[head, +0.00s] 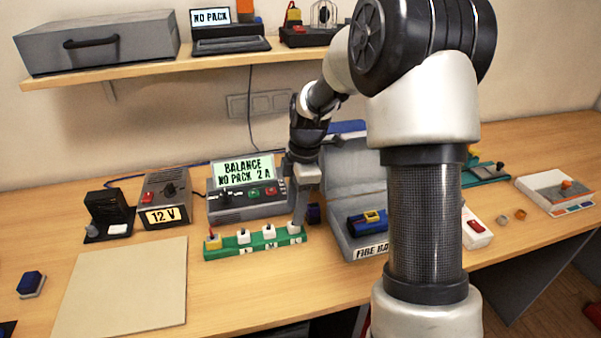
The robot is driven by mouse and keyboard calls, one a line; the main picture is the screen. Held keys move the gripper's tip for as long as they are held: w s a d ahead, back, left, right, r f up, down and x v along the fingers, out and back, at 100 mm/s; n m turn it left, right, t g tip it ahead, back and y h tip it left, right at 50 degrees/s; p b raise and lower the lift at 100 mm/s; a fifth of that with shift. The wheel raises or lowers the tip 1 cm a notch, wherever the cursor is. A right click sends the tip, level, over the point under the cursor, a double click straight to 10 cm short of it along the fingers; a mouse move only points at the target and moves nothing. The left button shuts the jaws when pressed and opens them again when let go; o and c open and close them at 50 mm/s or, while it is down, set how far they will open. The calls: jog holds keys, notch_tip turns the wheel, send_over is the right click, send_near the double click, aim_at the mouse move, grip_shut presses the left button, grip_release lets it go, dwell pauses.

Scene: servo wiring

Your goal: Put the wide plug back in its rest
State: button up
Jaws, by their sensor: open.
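My gripper (300,218) points down at the right end of a green strip (226,252) on the bench. It is open; one grey finger shows clearly. Small white plug-like blocks stand on the strip: one (243,236) left of the middle, one (269,231) right of it, and one (294,229) just under my fingertips. I cannot tell whether my fingers touch that last block. A yellow and red piece (213,241) stands at the strip's left end. I cannot tell which piece is the wide plug or which place is its rest.
Behind the strip stands a balance charger (247,205) reading "NO PACK 2 A", with a 12 V supply (166,200) to its left. An open grey fire bag (349,172) holding a blue pack (368,222) is to the right. A beige mat (125,290) lies bare at front left.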

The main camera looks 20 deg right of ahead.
notch_tip(320, 180, up, 12)
jog(key=d, duration=0.1)
jog(key=shift+d+p, duration=0.2)
jog(key=shift+p, duration=0.2)
jog(key=shift+f, duration=0.1)
